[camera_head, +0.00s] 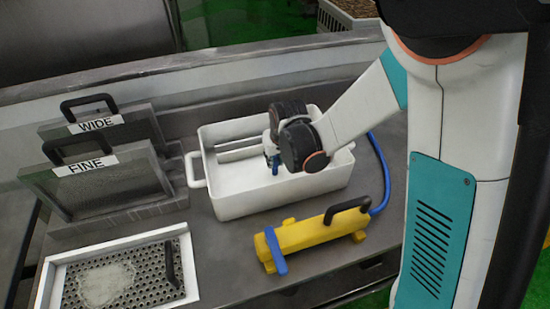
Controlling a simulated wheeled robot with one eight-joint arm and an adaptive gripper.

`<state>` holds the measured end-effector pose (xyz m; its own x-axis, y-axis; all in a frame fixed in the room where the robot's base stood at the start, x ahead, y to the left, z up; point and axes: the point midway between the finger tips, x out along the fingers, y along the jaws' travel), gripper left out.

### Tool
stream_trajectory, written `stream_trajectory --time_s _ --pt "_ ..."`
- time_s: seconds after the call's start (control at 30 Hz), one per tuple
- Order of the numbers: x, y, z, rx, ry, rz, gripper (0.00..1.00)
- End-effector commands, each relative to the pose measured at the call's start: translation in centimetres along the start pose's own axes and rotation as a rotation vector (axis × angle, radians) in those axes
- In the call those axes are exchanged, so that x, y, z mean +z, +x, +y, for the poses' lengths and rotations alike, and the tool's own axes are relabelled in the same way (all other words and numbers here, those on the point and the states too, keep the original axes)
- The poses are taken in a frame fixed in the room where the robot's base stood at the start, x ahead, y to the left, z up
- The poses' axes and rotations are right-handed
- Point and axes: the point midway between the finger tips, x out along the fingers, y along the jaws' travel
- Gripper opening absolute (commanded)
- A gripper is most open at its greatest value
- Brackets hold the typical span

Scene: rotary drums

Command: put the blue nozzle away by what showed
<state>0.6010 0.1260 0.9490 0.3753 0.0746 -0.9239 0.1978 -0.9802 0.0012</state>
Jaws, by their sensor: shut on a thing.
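My gripper (273,150) is over the white bin (215,205), pointing down, with dark wrist parts behind it. It is shut on a small blue piece, the blue nozzle (275,168), which shows below the fingers inside the bin's outline. I cannot tell whether it touches the bin floor. Grey bars or a divider (238,153) lie across the back left of the bin. A yellow tool (310,234) with a black handle lies in front of the bin, with a blue bar (275,250) across its left end.
Two framed mesh screens stand at the left, labelled WIDE (95,124) and FINE (85,166). A perforated tray (145,272) with a pale patch and black handle lies in front. A blue hose (384,175) runs from the yellow tool past the bin's right side.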

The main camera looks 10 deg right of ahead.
Motion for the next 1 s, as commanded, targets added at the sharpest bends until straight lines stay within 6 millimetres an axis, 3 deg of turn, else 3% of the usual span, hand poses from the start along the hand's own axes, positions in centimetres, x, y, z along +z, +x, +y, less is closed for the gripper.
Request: stream_trajectory --time_s 0.23,0.27,0.33,0.37,0.77,1.0 --pt "0.1 0.3 0.0 0.000 0.000 0.000 0.00" --pt "0.1 0.3 0.0 0.000 0.000 0.000 0.21" --pt "0.1 0.2 0.0 0.000 0.000 0.000 0.36" --pt "0.1 0.2 0.0 0.000 0.000 0.000 0.38" --pt "-0.1 -0.2 0.0 0.000 0.000 0.000 0.38" --pt "-0.1 -3.9 0.0 0.000 0.000 0.000 0.38"
